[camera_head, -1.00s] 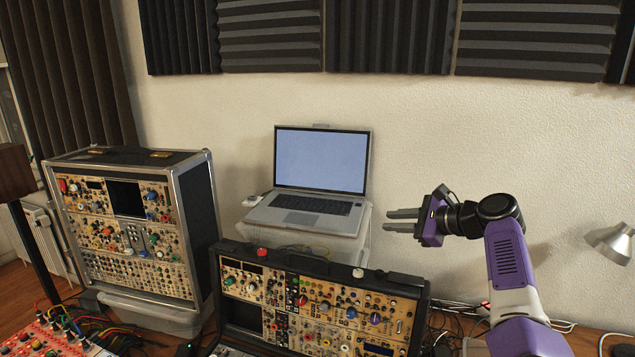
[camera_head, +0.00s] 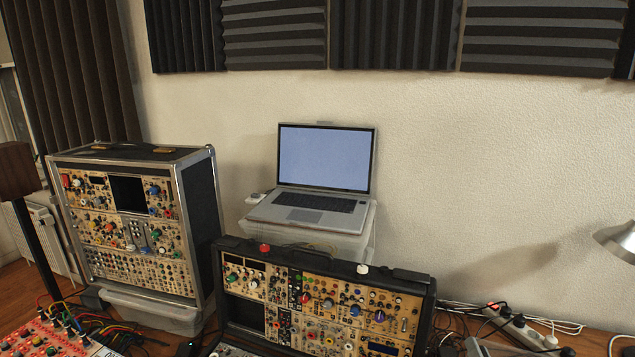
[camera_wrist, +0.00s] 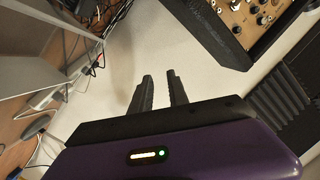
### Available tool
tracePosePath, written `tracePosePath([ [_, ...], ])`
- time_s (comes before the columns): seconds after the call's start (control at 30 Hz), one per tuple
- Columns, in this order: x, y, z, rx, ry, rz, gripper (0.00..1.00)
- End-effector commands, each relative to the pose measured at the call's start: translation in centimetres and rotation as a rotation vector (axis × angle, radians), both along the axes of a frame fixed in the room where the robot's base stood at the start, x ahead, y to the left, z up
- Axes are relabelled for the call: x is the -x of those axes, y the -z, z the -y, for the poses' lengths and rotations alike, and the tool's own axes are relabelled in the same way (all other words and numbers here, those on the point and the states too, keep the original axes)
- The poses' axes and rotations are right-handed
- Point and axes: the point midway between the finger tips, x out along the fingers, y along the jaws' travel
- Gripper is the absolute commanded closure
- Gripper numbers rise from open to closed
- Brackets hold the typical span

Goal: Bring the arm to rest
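My gripper (camera_wrist: 160,78) shows in the wrist view, with its purple body across the bottom and two dark fingers pointing up the picture. The fingers stand apart with a clear gap, and nothing is between them. Pale wall shows behind the fingertips. In the head view neither my arm nor my gripper is in the picture. A soft shadow lies on the wall at the right there.
A synth case (camera_head: 325,300) stands in front, with a taller case (camera_head: 130,230) at left and a laptop (camera_head: 323,160) behind. A lamp (camera_head: 618,240) and power strip (camera_head: 525,333) are at right. Foam panels (camera_wrist: 280,95) and cables (camera_wrist: 95,55) show in the wrist view.

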Motion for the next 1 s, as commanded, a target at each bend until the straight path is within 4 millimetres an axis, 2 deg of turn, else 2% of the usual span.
tracePosePath([
  [0.03, 2.3, 0.8, -0.6, 0.059, -0.005, 0.003, 0.79],
  [0.2, 9.3, 1.4, -2.4, 0.258, -0.019, 0.03, 0.79],
  [0.5, 21.4, 0.4, -6.6, 0.524, -0.068, 0.061, 0.79],
  [0.8, 32.2, -1.7, -10.5, 0.662, -0.139, 0.049, 0.79],
  [1.0, 38.4, -2.3, -12.5, 0.667, -0.2, -0.02, 0.79],
])
